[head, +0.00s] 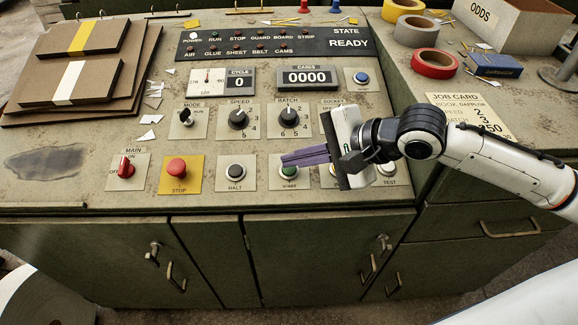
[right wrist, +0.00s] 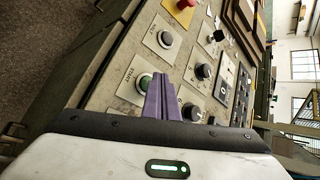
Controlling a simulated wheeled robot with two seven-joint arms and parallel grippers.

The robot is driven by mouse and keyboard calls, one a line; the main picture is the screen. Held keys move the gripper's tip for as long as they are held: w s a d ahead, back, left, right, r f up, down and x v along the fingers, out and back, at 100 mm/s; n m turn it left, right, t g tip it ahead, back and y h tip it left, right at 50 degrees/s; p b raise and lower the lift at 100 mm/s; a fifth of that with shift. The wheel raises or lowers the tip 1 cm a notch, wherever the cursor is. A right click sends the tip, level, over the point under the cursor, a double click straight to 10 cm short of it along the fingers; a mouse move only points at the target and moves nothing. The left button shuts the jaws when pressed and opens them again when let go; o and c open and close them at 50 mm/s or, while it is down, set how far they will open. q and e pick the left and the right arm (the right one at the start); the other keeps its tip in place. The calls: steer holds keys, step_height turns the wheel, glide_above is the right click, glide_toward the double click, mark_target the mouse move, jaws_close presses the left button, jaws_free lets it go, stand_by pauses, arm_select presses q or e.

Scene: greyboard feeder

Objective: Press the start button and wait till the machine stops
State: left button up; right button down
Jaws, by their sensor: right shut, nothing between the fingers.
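The start button (head: 289,171) is green with a pale collar, on a plate in the lower row of the panel. My right gripper (head: 284,159) is shut and empty, its purple fingertips just above the start button in the head view. In the right wrist view, the shut fingers (right wrist: 152,108) lie beside the green start button (right wrist: 145,81) and cover part of it. I cannot tell whether they touch it. The state display (head: 349,43) reads READY. My left gripper is not in view.
The red stop button (head: 177,169) and grey halt button (head: 236,173) are left of start. The test button (head: 387,169) is right, by my gripper. Speed (head: 238,117) and batch (head: 289,117) knobs stand above. Board stacks (head: 59,95) lie at left, tape rolls (head: 416,31) at right.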

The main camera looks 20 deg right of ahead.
stand_by(0.8)
steer(key=shift+f+p, duration=0.3)
steer(key=shift+p, duration=0.15)
steer(key=shift+w+f, duration=0.1)
steer(key=shift+f, duration=0.05)
steer(key=shift+w+d+f, duration=0.1)
steer(key=shift+f, duration=0.35)
stand_by(0.6)
steer(key=shift+s+r+p, duration=0.25)
steer(key=shift+r+p, duration=0.6)
steer(key=shift+p, duration=0.7)
